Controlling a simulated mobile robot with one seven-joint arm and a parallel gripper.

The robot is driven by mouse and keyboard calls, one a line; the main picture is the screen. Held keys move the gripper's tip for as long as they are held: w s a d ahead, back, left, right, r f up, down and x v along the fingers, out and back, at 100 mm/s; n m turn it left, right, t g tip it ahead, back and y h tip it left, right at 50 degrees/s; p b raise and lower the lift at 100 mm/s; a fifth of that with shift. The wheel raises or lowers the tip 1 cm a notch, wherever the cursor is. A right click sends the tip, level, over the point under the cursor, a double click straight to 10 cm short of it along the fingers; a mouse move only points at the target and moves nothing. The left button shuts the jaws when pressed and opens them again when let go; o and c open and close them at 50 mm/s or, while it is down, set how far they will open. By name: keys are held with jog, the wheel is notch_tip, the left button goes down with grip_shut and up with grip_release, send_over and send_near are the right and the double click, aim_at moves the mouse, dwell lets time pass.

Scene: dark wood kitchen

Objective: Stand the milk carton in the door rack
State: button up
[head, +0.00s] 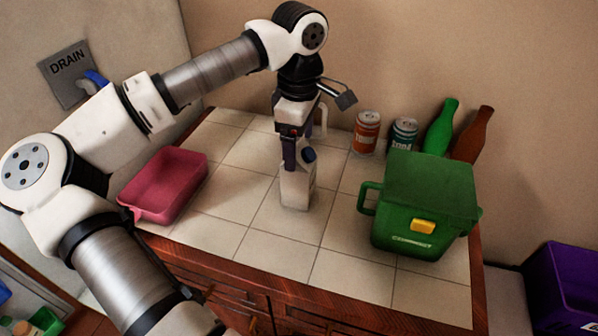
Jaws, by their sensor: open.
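A white carton with a dark blue cap (297,188), which looks like the milk carton, stands upright on the tiled counter near its middle. My gripper (299,157) points down right at the carton's top. Its jaws are open; one dark finger shows on the left side of the carton's top. Whether the fingers touch the carton cannot be told. No door rack can be clearly made out in the head view.
A green caddy with a yellow latch (424,205) stands right of the carton. Behind are an orange can (366,132), a dark can (403,135), a green bottle (440,128) and a brown bottle (473,135). A pink tub (165,184) sits left. Tiles in front are clear.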

aim_at(298, 187)
jog(key=shift+f, duration=1.25)
grip_shut()
